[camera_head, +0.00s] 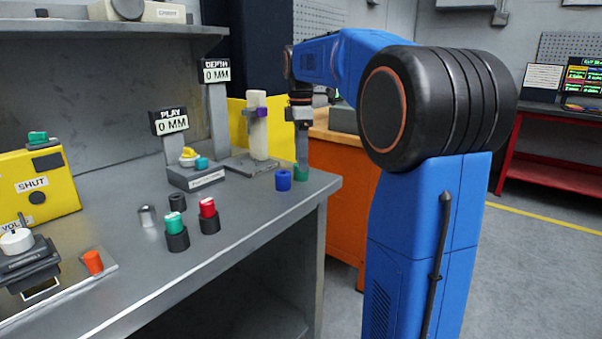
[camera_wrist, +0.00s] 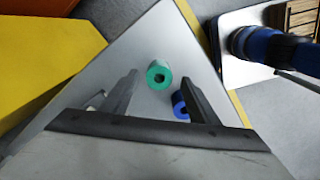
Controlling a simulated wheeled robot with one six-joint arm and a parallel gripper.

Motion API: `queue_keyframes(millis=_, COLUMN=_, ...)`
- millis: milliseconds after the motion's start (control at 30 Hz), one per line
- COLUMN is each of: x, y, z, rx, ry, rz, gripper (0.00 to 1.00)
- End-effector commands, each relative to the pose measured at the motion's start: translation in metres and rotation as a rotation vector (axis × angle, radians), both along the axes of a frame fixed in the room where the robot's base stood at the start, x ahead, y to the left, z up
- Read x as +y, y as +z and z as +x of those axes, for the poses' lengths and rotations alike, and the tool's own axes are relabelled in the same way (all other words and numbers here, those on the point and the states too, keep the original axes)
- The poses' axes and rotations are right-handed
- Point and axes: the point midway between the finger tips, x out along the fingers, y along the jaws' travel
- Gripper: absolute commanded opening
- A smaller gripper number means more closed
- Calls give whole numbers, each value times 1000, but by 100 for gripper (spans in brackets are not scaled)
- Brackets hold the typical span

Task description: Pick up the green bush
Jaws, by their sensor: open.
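The green bush (camera_head: 301,175) stands on the grey bench near its right corner. In the wrist view the green bush (camera_wrist: 154,68) shows as a short ring with a dark hole, lying between the two fingertips. My gripper (camera_head: 302,163) points down right over it, and its fingers hide part of the bush in the head view. In the wrist view my gripper (camera_wrist: 161,77) is open, with a finger on either side. I cannot tell how far the fingertips are above the bench.
A blue bush (camera_head: 283,181) stands close beside the green one; in the wrist view the right finger partly hides it (camera_wrist: 180,106). A white post with a purple clamp (camera_head: 257,125) and the gauge stand (camera_head: 194,177) are to the left. The bench edge is near.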

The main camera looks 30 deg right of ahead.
Motion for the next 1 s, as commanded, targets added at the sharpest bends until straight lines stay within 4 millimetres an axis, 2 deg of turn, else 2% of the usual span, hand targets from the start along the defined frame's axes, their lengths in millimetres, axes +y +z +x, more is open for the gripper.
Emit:
queue_keyframes(millis=200, x=-1, y=-29, z=1, rx=1, ry=0, rz=0, gripper=55)
queue_keyframes(millis=533, x=-1, y=-36, z=1, rx=0, ry=0, rz=0, gripper=55)
queue_keyframes(millis=567, x=-1, y=-36, z=1, rx=0, ry=0, rz=0, gripper=53)
queue_keyframes(millis=700, x=-1, y=-36, z=1, rx=0, ry=0, rz=0, gripper=19)
queue_keyframes(millis=767, x=-1, y=-36, z=1, rx=0, ry=0, rz=0, gripper=8)
queue_keyframes(millis=1000, x=-1, y=-35, z=1, rx=-1, ry=0, rz=0, gripper=8)
